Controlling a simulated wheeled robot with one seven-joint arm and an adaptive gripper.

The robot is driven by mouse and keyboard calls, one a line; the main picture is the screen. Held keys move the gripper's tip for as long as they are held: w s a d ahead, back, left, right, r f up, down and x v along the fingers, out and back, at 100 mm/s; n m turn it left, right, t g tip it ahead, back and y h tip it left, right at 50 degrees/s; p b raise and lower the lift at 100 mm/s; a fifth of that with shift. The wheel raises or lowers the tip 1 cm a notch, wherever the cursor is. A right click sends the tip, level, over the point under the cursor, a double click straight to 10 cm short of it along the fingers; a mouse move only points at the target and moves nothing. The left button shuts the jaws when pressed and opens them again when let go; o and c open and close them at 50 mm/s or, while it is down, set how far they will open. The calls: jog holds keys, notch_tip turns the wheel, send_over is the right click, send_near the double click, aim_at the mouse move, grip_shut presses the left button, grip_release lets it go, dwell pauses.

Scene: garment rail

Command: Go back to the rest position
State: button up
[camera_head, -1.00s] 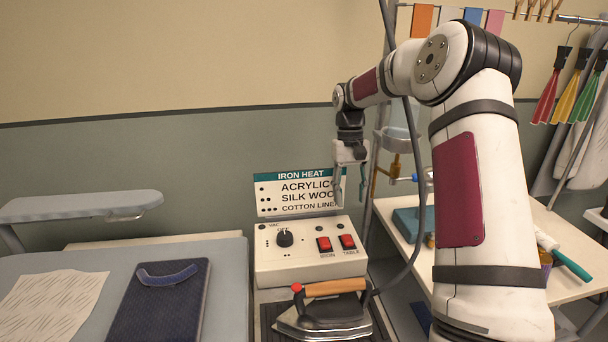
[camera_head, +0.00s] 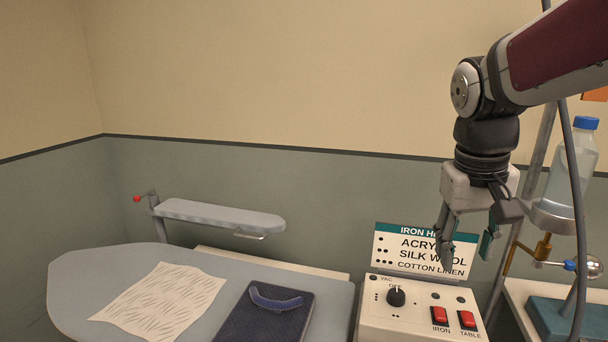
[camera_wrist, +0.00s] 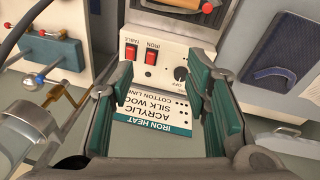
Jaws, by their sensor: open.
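My gripper (camera_head: 467,250) hangs pointing down in the head view, in front of the iron heat sign (camera_head: 424,250) and above the control box (camera_head: 415,318). Its jaws are apart with nothing between them. In the wrist view, my gripper (camera_wrist: 165,112) shows two green-padded fingers spread wide, with the sign (camera_wrist: 160,110) seen between them. The box's dial (camera_head: 396,297) and two red switches (camera_head: 440,315) are visible below the gripper.
An ironing table (camera_head: 85,280) at left holds a patterned cloth (camera_head: 160,300) and a dark blue folded item (camera_head: 265,315). A sleeve arm (camera_head: 220,214) stands behind it. A water bottle (camera_head: 568,175) and a hanging cable (camera_head: 577,230) are close on the right. The iron's handle (camera_wrist: 180,7) shows in the wrist view.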

jog(key=s+a+n+t+y, duration=0.1)
jog(key=s+a+t, duration=0.3)
jog(key=s, duration=1)
jog(key=shift+a+f+y, duration=0.4)
jog(key=shift+a, duration=0.35)
jog(key=shift+s, duration=0.1)
